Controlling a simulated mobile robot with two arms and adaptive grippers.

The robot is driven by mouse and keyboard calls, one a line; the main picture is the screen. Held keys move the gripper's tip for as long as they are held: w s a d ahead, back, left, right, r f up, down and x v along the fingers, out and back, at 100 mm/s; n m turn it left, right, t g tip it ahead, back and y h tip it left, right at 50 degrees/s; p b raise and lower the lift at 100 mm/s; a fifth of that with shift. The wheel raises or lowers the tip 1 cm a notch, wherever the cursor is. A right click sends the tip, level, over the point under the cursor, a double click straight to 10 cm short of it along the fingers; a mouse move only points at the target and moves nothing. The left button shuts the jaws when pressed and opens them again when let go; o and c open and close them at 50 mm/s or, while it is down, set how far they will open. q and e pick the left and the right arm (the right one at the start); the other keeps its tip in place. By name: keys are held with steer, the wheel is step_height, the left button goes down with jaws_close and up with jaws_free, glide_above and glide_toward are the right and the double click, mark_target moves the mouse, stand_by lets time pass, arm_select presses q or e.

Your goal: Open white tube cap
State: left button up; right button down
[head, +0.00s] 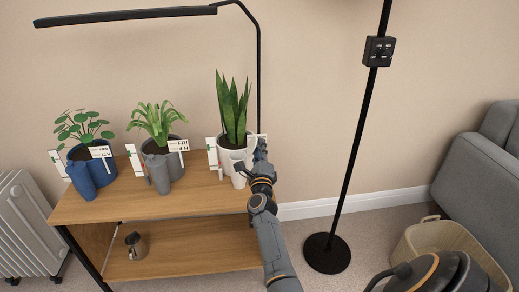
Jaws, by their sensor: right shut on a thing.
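The white tube (238,177) stands in front of the white pot (226,159) with the tall upright-leaved plant, at the right end of the wooden shelf top. My right gripper (258,148) is at the tube's upper right, close to the pot. It is shut on a small white part whose shape is mostly hidden by the fingers. I cannot tell whether this part is the cap or whether it is apart from the tube. My left gripper is not in view.
The wooden shelf (208,202) also holds a blue pot (101,172) with a blue tube (81,181) and a grey pot (176,162) with a grey tube (158,174). White cards stand by the pots. A black lamp pole (353,150) is on the right.

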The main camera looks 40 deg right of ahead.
steer(key=c, duration=1.2)
jaws_free()
steer(key=v, duration=0.7)
steer(key=shift+s+a, duration=0.2)
steer(key=shift+f, duration=0.1)
